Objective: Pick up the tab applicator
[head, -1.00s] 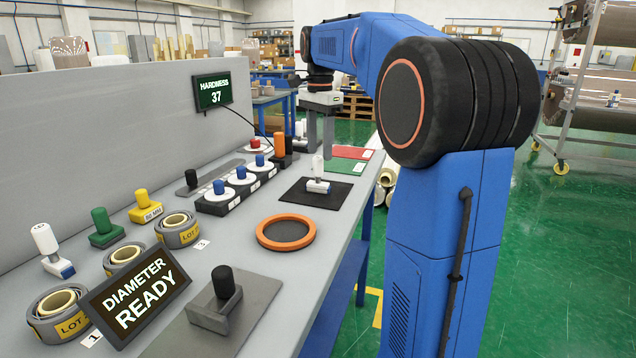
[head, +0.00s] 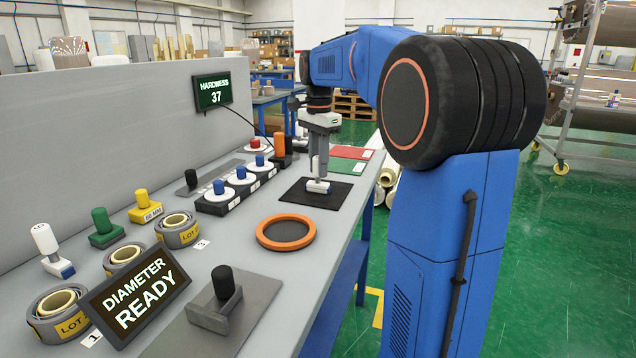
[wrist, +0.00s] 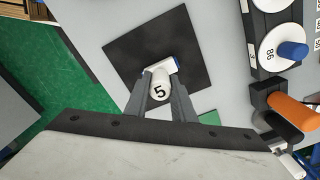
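The tab applicator appears to be the white-handled tool (head: 318,186) standing upright on the black mat, with a white-and-blue foot. The foot rests on the mat. The fingers hide most of the handle in the head view.
The black mat (head: 295,193) lies near the bench's right edge. An orange-rimmed dish (head: 286,246) is in front of it. Blue-knobbed pieces on a black rack (head: 218,205) and an orange-handled tool (head: 279,148) stand to its left. Another white-handled tool (head: 44,238) stands far left.

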